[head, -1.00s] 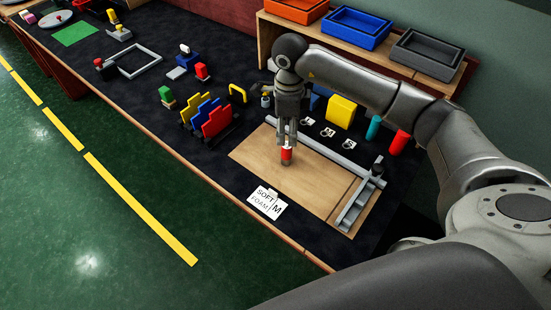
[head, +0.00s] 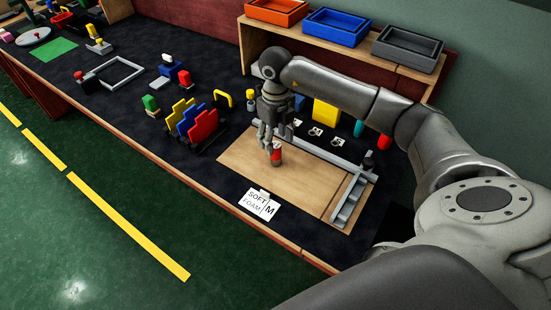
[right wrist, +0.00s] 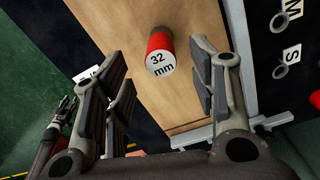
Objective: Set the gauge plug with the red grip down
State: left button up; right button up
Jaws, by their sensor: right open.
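My left gripper is not seen in the head view.
The wooden board (head: 290,182) has grey rails at its back and right side. A "SOFT FOAM M" card (head: 259,205) lies at its front. A rack of coloured plates (head: 195,122) stands left, and a yellow block (head: 326,112) stands behind.

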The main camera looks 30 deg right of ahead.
aim_at(276, 152)
jog(key=shift+f+b, duration=0.35)
jog(key=shift+f, duration=0.55)
notch_tip(276, 152, down, 5)
jog(key=b, duration=0.3)
jog(key=shift+w+d+r, duration=0.1)
jog(key=shift+r, duration=0.1)
jog(key=shift+r, duration=0.1)
grip_shut()
